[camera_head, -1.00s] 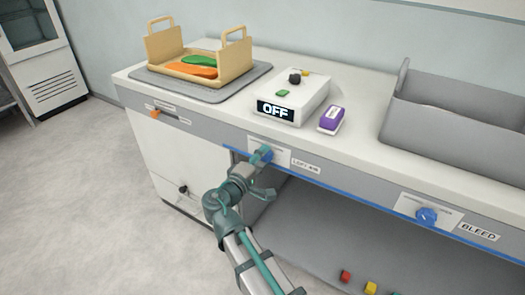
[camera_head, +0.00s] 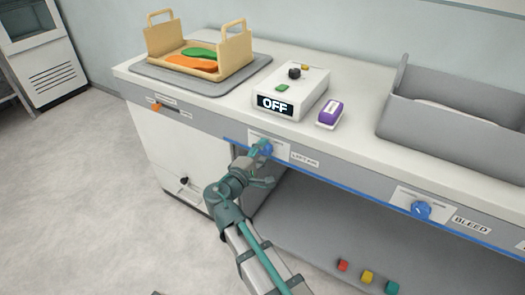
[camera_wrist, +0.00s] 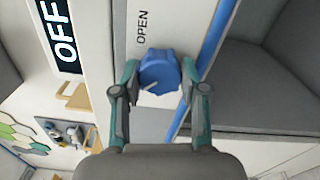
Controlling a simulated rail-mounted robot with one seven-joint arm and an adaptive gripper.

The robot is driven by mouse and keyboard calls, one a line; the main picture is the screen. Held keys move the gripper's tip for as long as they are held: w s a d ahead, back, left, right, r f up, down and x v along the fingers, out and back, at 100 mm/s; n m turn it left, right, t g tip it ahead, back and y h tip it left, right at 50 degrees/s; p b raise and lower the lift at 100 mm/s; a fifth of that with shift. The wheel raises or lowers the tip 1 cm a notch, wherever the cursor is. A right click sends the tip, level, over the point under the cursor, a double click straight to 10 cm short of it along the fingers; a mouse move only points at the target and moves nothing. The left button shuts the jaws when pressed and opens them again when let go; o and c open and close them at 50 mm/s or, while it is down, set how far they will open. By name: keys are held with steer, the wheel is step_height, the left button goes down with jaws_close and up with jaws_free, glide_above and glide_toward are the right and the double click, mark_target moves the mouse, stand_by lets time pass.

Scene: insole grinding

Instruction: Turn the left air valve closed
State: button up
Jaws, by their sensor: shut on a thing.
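The left air valve is a blue knob (camera_head: 266,148) on a white plate on the bench's front panel, beside a label reading "LEFT AIR". In the wrist view the blue knob (camera_wrist: 159,72) sits between my two fingertips, with a pale pointer line toward its lower left and the word "OPEN" on the plate near it. My gripper (camera_head: 259,151) reaches the knob from below and is shut on it; it also shows in the wrist view (camera_wrist: 160,80). The fingers partly cover the knob in the head view.
A second blue knob (camera_head: 421,210) labelled "BLEED" is to the right. A white box (camera_head: 290,92) reading "OFF", a purple block (camera_head: 330,113), a wooden tray (camera_head: 205,68) with insoles and a grey bin (camera_head: 450,115) stand on top. Coloured blocks (camera_head: 367,277) lie on the shelf below.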

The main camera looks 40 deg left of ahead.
steer(key=o, duration=1.1)
steer(key=shift+o, duration=0.2)
steer(key=shift+s, duration=0.1)
steer(key=s+d, duration=0.1)
steer(key=s, duration=1)
steer(key=shift+s, duration=0.4)
steer(key=shift+d+f, duration=0.1)
steer(key=shift+d, duration=0.05)
